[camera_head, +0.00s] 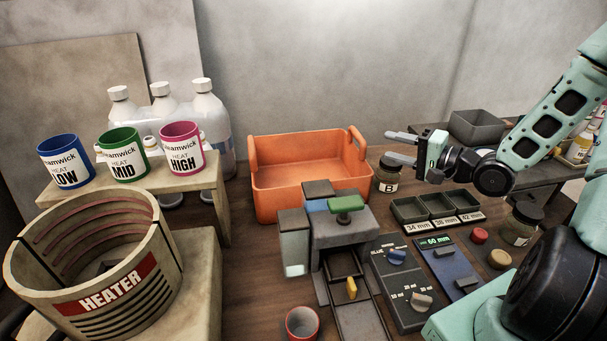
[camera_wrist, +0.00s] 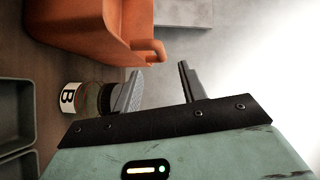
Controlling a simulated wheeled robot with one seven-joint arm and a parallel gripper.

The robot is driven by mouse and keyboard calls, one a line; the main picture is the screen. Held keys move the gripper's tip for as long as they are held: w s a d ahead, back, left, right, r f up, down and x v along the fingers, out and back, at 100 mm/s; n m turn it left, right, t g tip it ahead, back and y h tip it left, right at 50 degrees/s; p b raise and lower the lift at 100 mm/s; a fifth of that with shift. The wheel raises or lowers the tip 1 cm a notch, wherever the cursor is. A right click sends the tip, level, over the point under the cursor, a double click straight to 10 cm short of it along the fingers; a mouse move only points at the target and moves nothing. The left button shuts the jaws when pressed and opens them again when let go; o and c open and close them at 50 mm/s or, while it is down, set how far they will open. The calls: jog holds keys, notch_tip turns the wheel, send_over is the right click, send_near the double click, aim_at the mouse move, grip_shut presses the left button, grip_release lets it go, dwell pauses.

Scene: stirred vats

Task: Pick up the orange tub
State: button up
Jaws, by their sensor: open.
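The orange tub (camera_head: 285,190) stands upright on the wooden table near the back wall, with a raised handle at its right end. A grey device in front hides part of its lower front. My gripper (camera_head: 400,146) is to the right of the tub, at about the height of its rim or a little above, with the fingers pointing left. The fingers are apart and nothing shows between them. In the wrist view the tub (camera_wrist: 85,30) is at the upper left, its handle near my gripper (camera_wrist: 158,85) but apart from it.
A jar marked B (camera_head: 388,175) stands close below my gripper, right of the tub. A heater (camera_head: 95,255) and three labelled cups (camera_head: 123,157) are at left. A grey bin (camera_head: 477,126) is at right.

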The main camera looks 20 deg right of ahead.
jog(key=p+x, duration=0.1)
jog(key=x, duration=1.1)
jog(key=shift+s, duration=0.1)
grip_shut()
dwell(1.0)
